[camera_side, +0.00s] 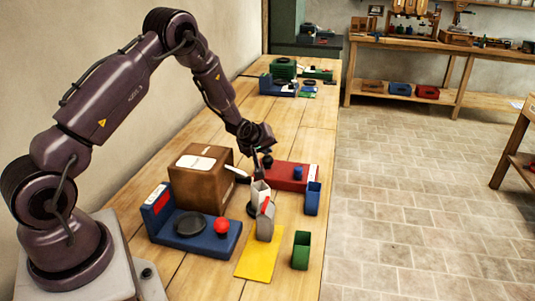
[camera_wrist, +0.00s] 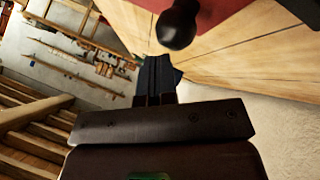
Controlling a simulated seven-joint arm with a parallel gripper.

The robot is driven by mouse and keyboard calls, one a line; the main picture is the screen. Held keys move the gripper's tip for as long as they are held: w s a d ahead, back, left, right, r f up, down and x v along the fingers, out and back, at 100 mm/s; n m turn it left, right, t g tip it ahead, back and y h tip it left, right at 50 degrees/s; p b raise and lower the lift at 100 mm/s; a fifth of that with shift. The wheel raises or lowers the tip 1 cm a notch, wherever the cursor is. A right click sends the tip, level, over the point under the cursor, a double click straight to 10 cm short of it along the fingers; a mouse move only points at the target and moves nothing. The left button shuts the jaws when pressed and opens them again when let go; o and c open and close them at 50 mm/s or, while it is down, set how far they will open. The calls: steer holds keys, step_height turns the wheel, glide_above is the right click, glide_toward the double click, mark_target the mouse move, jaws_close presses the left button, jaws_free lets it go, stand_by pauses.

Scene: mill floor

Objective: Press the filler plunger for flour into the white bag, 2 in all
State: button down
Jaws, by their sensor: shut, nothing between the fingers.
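My gripper (camera_side: 262,148) is shut and empty, above the work area near the red base (camera_side: 292,174). In the wrist view its closed fingers (camera_wrist: 155,75) point toward a black round knob (camera_wrist: 176,28), seen beside them. The knob appears just below the gripper in the side view (camera_side: 267,161); I take it as the filler plunger, but cannot tell if the fingers touch it. A white bag (camera_side: 260,193) stands upright below, by a dark round foot. Its contents are hidden.
A brown box (camera_side: 205,178) stands left of the bag, behind a blue scale-like unit (camera_side: 190,240) with a red ball. A grey scoop-like piece (camera_side: 265,222) stands by a yellow mat (camera_side: 258,258). Blue (camera_side: 312,198) and green (camera_side: 301,250) bins stand near the table's right edge.

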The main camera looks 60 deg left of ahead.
mark_target(266, 156)
steer(key=shift+f, duration=0.35)
stand_by(0.3)
steer(key=shift+r, duration=0.15)
steer(key=shift+s+r, duration=0.1)
steer(key=shift+r, duration=1.1)
step_height(266, 156, up, 5)
steer(key=shift+r, duration=0.1)
stand_by(0.5)
